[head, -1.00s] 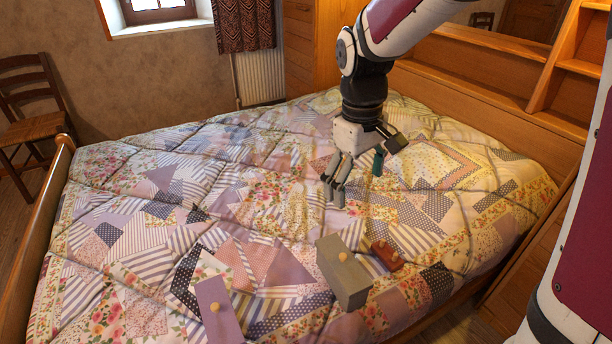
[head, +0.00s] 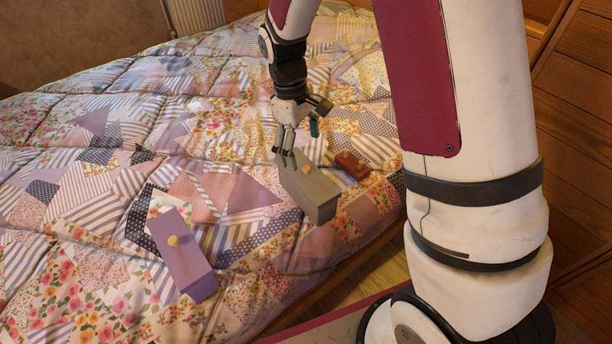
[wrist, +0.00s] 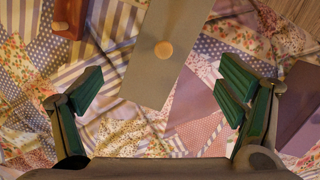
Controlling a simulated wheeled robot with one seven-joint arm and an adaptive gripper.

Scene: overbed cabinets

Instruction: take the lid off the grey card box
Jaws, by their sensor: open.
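The grey card box (head: 318,203) stands on the quilt, with a flat grey lid on top and a small round wooden knob (head: 307,169) on the lid. In the wrist view the lid (wrist: 180,20) and knob (wrist: 163,49) show at upper centre, ahead of the fingertips. My gripper (head: 285,155) is open and empty, pointing down at the far left end of the box. In the wrist view its green-padded fingers (wrist: 160,88) stand apart, one to each side of the lid's near end. I cannot tell the height gap between fingertips and lid.
A lavender box (head: 186,268) with a similar knob stands on the quilt to the left. A small red-brown box (head: 352,165) sits close to the right of the grey one. The quilted bed (head: 90,130) is otherwise mostly clear.

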